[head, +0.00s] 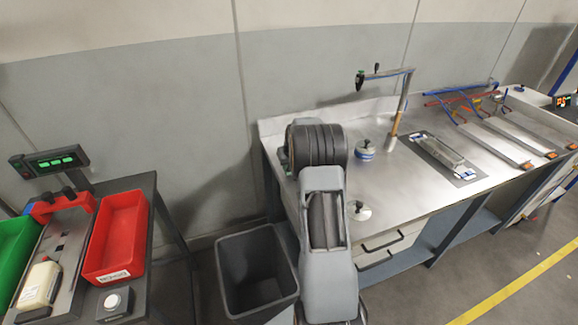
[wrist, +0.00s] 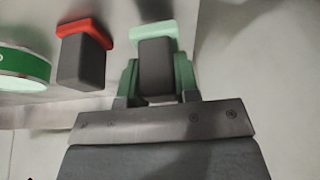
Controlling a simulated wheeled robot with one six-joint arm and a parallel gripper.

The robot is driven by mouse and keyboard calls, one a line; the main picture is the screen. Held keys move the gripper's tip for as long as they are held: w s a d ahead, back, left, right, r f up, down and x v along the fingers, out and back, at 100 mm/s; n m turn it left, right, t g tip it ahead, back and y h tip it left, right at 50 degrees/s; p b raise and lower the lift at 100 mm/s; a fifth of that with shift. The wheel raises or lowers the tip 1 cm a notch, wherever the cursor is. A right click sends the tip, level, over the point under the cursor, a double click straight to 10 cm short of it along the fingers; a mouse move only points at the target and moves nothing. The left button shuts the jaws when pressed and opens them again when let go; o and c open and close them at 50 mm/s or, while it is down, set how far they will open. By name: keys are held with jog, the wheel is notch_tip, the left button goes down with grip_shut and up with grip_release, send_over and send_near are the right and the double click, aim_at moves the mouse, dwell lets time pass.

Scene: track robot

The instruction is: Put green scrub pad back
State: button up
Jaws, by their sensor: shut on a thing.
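In the wrist view, the green scrub pad (wrist: 140,38) has a light green face on a dark grey block. My gripper (wrist: 156,80) is shut on that block, with one green finger on each side. A similar red-faced pad (wrist: 85,55) with a dark block is just left of it, apart from the gripper. I cannot tell whether the green pad touches the surface behind it. In the head view my own arm covers the gripper and both pads.
A round green-labelled tin (wrist: 22,68) is at the left of the wrist view.

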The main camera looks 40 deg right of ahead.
jog(key=shift+f, duration=0.8)
jog(key=shift+f, duration=0.2)
jog(key=o, duration=0.9)
jog(key=shift+c, duration=0.2)
jog(key=shift+r, duration=0.1)
